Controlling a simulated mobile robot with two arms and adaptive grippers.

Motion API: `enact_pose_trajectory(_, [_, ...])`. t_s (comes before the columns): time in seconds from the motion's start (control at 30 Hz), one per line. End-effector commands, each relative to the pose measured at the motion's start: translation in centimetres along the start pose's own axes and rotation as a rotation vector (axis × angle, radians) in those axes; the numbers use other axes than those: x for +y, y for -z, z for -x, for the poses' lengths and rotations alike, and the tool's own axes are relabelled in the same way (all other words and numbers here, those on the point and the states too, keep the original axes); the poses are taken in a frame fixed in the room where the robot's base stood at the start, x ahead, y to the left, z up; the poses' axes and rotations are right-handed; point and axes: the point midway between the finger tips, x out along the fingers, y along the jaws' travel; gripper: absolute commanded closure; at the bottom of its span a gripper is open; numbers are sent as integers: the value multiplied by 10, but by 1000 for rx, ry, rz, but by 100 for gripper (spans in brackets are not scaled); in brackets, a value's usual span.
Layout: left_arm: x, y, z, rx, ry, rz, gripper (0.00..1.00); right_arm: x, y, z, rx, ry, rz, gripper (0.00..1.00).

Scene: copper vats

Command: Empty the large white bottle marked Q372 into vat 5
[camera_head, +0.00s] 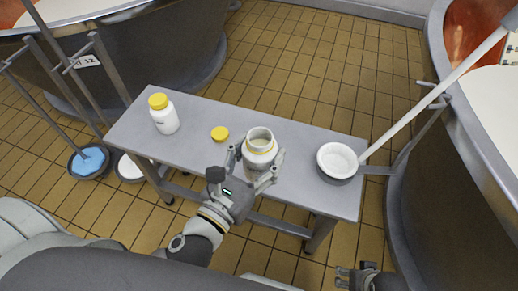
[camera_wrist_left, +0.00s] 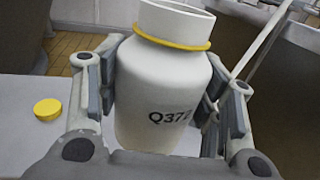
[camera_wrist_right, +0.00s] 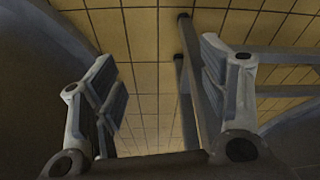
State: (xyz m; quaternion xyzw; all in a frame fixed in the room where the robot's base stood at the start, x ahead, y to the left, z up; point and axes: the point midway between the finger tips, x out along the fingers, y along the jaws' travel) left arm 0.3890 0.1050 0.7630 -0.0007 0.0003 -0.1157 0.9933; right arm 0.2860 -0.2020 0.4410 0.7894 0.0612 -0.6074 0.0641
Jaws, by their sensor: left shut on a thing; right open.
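The large white bottle marked Q372 (camera_head: 261,147) is at the bench's front middle, uncapped, with a yellow ring at its neck. Its label shows in the left wrist view (camera_wrist_left: 163,95), where it looks slightly tilted. My left gripper (camera_head: 255,170) is shut around the bottle's body. Whether the bottle touches the bench is hard to tell. A yellow cap (camera_head: 220,133) lies on the bench left of the bottle. My right gripper (camera_wrist_right: 160,110) is open and empty, low at the right near the floor (camera_head: 360,272). No vat marked 5 can be read.
Another vat (camera_head: 150,50), tagged 12, stands back left.

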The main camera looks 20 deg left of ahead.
Motion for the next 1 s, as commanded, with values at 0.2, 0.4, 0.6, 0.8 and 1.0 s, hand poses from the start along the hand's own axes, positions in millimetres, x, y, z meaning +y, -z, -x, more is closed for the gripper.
enact_pose_trajectory(0.2, [2, -13, -2, -3, 1, -2, 76, -2, -16, -35, -25, 4, 4, 32])
enact_pose_trajectory(0.4, [3, -21, -4, -3, 1, -3, 76, -4, -35, -65, -44, 6, 7, 32])
enact_pose_trajectory(0.6, [4, -30, -6, -4, 1, -2, 76, -5, -60, -92, -63, 8, 11, 32])
enact_pose_trajectory(0.8, [5, -36, -8, -3, 1, -3, 76, -7, -84, -112, -80, 10, 14, 32])
enact_pose_trajectory(1.0, [5, -39, -9, -3, 1, -3, 76, -7, -100, -122, -87, 12, 17, 32])
